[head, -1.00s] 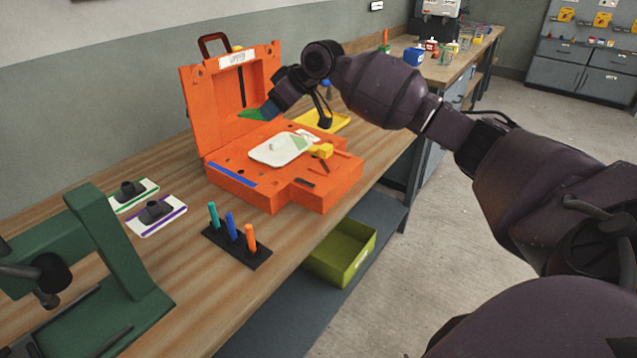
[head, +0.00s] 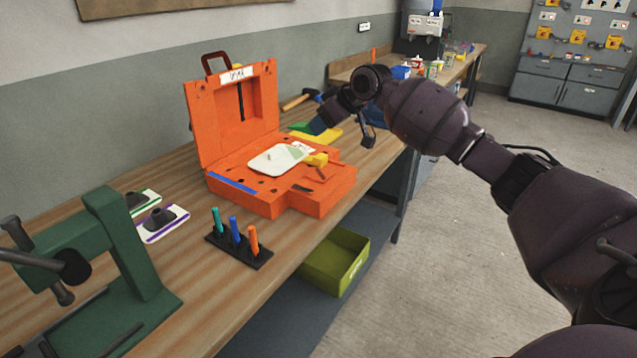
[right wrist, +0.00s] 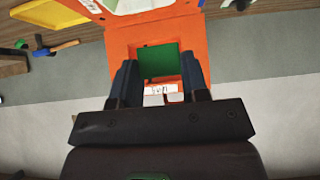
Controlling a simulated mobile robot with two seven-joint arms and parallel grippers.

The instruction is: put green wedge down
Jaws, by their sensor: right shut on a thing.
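The green wedge (head: 300,127) is at the fingertips of my right gripper (head: 317,126), partly hidden by them, just right of the orange mould's open lid and by a yellow tray (head: 325,136). I cannot tell whether it touches the tray. In the right wrist view the green wedge (right wrist: 158,62) shows between the two fingers of the right gripper (right wrist: 160,75), with orange around it. The orange mould (head: 285,200) lies open on the bench with a white plate (head: 268,161) and a yellow piece (head: 316,160) on its base. My left gripper is not in view.
A hammer (head: 295,102) lies behind the yellow tray. A black holder with coloured pegs (head: 235,232), white pads with dark knobs (head: 162,222) and a green press (head: 120,240) stand nearer on the bench (head: 190,180). A green bin (head: 335,265) sits on the lower shelf.

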